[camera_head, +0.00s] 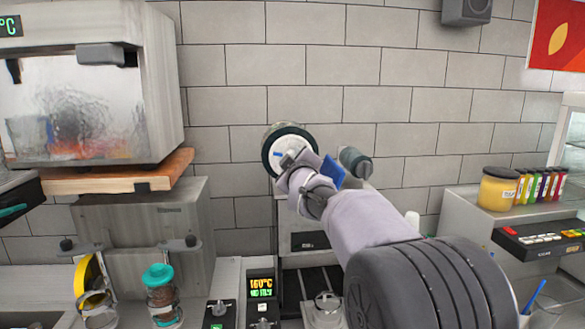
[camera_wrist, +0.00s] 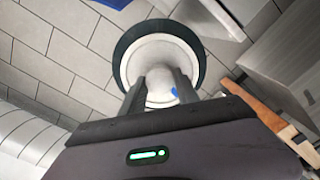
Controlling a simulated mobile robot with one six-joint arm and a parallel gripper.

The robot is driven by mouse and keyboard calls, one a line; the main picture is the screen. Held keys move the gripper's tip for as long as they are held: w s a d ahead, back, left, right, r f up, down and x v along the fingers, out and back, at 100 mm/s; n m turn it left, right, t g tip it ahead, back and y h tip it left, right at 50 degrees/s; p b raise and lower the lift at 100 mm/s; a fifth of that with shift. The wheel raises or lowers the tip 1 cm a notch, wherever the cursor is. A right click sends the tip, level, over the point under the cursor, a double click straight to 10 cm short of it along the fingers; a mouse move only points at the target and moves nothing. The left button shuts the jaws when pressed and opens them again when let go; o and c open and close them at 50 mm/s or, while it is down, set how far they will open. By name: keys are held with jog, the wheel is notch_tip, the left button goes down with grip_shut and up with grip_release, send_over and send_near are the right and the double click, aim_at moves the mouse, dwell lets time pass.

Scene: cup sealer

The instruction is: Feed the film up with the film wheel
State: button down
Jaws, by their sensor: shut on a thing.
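The film wheel (camera_head: 270,151), a round white face with a dark rim, stands on the cup sealer (camera_head: 304,224) in front of the tiled wall. In the wrist view the film wheel (camera_wrist: 132,55) faces me, with a small blue mark near its middle. My gripper (camera_head: 289,158) is at the wheel's face, its two fingers (camera_wrist: 160,84) on either side of the central hub and shut on it. My gripper and arm hide the wheel's lower right and part of the sealer. A second, smaller dark-ended roll (camera_head: 357,164) is to the right of the wheel.
A display (camera_head: 261,286) with a lit temperature reading stands below the wheel. A wooden shelf (camera_head: 120,178) with an oven-like box is at the left. A yellow jar (camera_head: 497,190) and several coloured bottles stand at the right. The wall above the wheel is clear.

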jog(key=m+b, duration=0.5)
jog(key=m, duration=0.8)
jog(key=shift+d, duration=0.1)
jog(key=shift+r+m, duration=0.1)
jog(key=shift+m, duration=0.2)
dwell(0.4)
jog(key=c, duration=0.9)
grip_release()
